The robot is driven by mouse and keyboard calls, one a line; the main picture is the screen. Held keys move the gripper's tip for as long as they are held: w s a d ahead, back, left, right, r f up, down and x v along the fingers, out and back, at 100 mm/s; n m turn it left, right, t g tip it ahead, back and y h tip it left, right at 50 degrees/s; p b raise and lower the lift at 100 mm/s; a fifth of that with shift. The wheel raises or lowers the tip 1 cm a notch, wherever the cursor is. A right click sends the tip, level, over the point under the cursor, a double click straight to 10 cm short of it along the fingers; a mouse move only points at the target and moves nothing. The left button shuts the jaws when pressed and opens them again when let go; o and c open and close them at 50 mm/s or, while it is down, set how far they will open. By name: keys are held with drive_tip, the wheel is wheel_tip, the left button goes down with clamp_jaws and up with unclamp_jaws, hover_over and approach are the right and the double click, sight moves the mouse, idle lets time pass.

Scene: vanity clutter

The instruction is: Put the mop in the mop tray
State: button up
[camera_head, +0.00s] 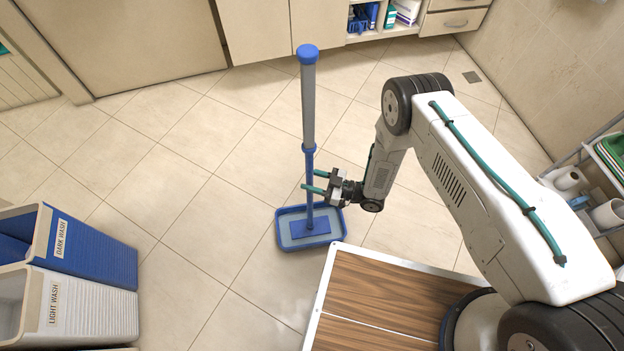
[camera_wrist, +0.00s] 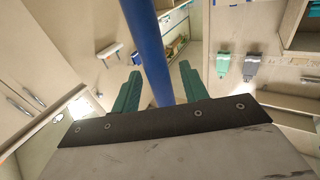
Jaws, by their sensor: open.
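The mop (camera_head: 308,105) stands upright, with a blue knob on top, a grey upper pole and a blue lower pole. Its flat blue head is inside the rim of the blue mop tray (camera_head: 282,236) on the floor. My gripper (camera_head: 315,181) is open at the lower pole, its teal fingers pointing left in the head view. In the wrist view the blue pole (camera_wrist: 147,40) runs between the two open fingers (camera_wrist: 161,72), with gaps on both sides. Whether the mop head rests flat on the tray floor is hard to tell.
A wood-topped platform (camera_head: 385,300) lies just right of the tray. Blue and white laundry bins (camera_head: 90,252) stand at the lower left. Cabinets (camera_head: 253,30) line the back, and a shelf rack (camera_head: 580,170) stands at the right. The tiled floor left of the tray is clear.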

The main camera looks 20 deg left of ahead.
drive_tip(key=d, duration=1.2)
drive_tip(key=shift+f, duration=0.2)
